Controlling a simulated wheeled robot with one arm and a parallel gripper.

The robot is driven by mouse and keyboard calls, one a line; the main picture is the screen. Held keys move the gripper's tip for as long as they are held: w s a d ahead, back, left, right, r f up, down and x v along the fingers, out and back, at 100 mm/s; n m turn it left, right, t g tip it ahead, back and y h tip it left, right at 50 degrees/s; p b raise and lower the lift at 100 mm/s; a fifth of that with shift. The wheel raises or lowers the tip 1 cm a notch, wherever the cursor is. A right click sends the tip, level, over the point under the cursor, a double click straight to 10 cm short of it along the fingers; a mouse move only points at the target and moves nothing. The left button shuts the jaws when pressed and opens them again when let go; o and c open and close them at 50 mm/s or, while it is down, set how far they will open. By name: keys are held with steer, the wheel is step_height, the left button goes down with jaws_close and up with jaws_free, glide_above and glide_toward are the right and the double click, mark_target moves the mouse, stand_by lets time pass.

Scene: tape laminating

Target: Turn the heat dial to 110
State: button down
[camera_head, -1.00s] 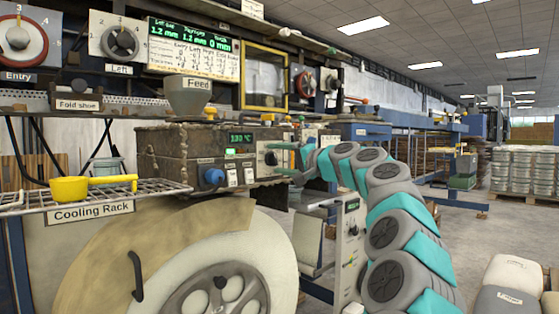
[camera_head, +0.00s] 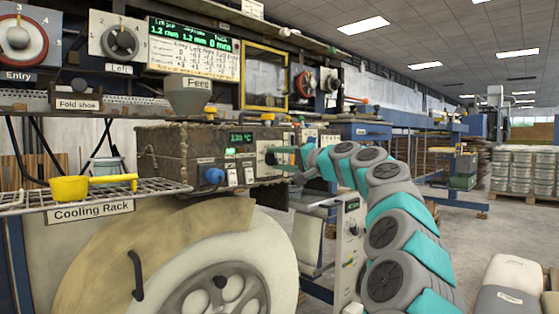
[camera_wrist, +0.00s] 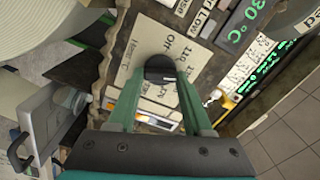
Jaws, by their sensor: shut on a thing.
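The heat dial (camera_wrist: 160,68) is a dark round knob on a pale plate with printed numbers, on the front of a weathered metal box (camera_head: 165,155). My gripper (camera_wrist: 162,80) is at the dial with a green finger on either side of it, shut on it. In the head view my gripper (camera_head: 288,157) reaches the right part of the box front and covers most of the dial. A green display (camera_head: 241,138) on the box reads about 130 °C. The dial's pointer setting cannot be read.
A cooling rack (camera_head: 100,195) with a yellow ladle (camera_head: 70,188) is at the left, above a large pale wheel (camera_head: 215,250).

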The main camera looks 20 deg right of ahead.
steer(key=shift+f, duration=0.1)
steer(key=n+b, duration=0.2)
steer(key=shift+n, duration=0.3)
steer(key=shift+n+b, duration=0.65)
steer(key=shift+n, duration=0.85)
steer(key=shift+a+n+b, duration=0.1)
steer(key=shift+n+b, duration=0.2)
steer(key=shift+n, duration=0.7)
steer(key=shift+r, duration=0.2)
steer(key=shift+c, duration=1.8)
jaws_free()
